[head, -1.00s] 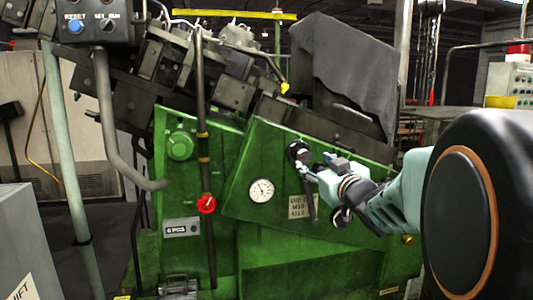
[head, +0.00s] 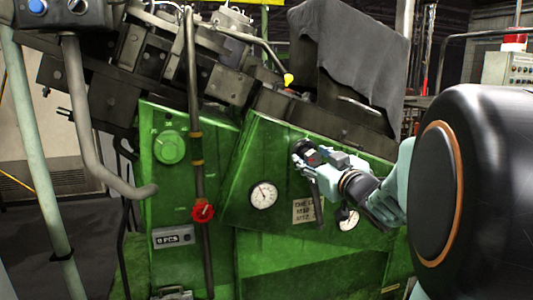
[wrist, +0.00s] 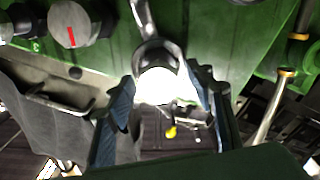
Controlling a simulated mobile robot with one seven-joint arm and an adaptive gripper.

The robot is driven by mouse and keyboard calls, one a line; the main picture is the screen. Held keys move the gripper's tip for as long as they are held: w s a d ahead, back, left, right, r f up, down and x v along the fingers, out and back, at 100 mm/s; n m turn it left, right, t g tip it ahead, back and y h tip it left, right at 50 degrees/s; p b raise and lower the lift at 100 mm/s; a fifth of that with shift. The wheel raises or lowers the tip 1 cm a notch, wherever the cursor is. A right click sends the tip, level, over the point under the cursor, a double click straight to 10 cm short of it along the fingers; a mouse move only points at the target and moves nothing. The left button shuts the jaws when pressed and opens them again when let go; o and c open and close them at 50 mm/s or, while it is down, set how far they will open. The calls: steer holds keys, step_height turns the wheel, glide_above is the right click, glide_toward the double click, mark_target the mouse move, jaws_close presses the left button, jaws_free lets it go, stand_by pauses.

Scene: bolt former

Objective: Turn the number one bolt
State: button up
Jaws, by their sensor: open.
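The wrist view shows a dark lever (wrist: 144,20) with a round hub (wrist: 158,55), brightly lit at its lower end, on the green panel. No number marking is readable on it, so I cannot tell whether it is the number one bolt. My gripper (wrist: 162,85) is open, its two blue-grey fingers on either side of the lit hub; contact cannot be told. In the head view my gripper (head: 308,156) is at the upper right of the green panel, partly covering the dark hub there. The lever arm (head: 317,200) hangs below it.
A grey knob with a red mark (wrist: 75,22) sits beside the lever in the wrist view. A vertical pipe (head: 197,100) stands left.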

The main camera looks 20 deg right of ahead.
steer(key=shift+w, duration=0.1)
steer(key=shift+c, duration=0.3)
steer(key=c, duration=1.1)
steer(key=shift+n+b, duration=0.3)
steer(key=shift+b, duration=0.15)
steer(key=n+b, duration=0.2)
steer(key=shift+f+b, duration=0.15)
steer(key=shift+b, duration=0.15)
steer(key=shift+a+n+b, duration=0.1)
steer(key=shift+n+b, duration=1.15)
steer(key=shift+n, duration=0.55)
